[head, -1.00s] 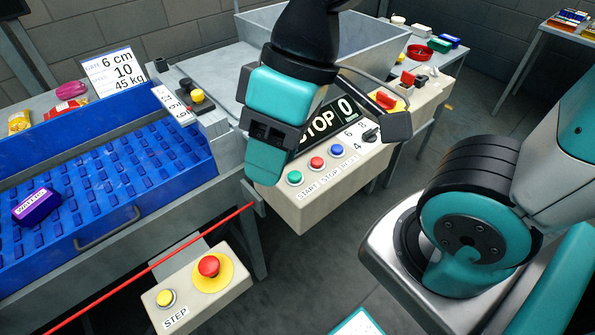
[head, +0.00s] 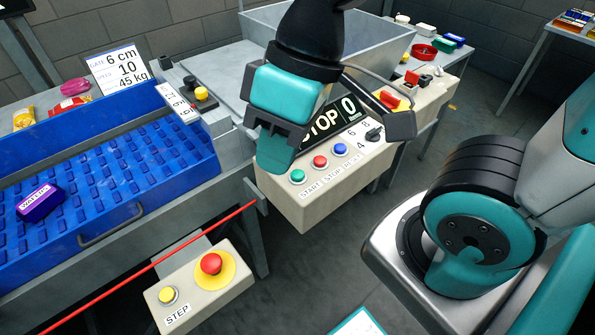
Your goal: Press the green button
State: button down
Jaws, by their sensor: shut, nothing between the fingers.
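The green button (head: 297,176) is the leftmost of three on the sloped face of a beige control box (head: 330,200), above the word START. A red button (head: 320,161) and a blue button (head: 340,149) stand to its right. My gripper (head: 273,163) is shut and empty, its teal fingertip just left of and above the green button in the picture. The green button is in full view with a small gap in the picture between it and the fingertip. I cannot tell the fingertip's height above the panel. The gripper partly covers the STOP 0 display (head: 330,120).
A black knob (head: 373,134) sits right of the buttons. A STEP box (head: 200,285) with a yellow and a red button stands front left, near a red line (head: 160,261). A blue conveyor (head: 110,165) carries a purple package (head: 40,203).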

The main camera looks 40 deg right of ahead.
aim_at(298, 175)
jog(key=z, duration=1)
jog(key=k, duration=0.5)
jog(key=u, duration=0.55)
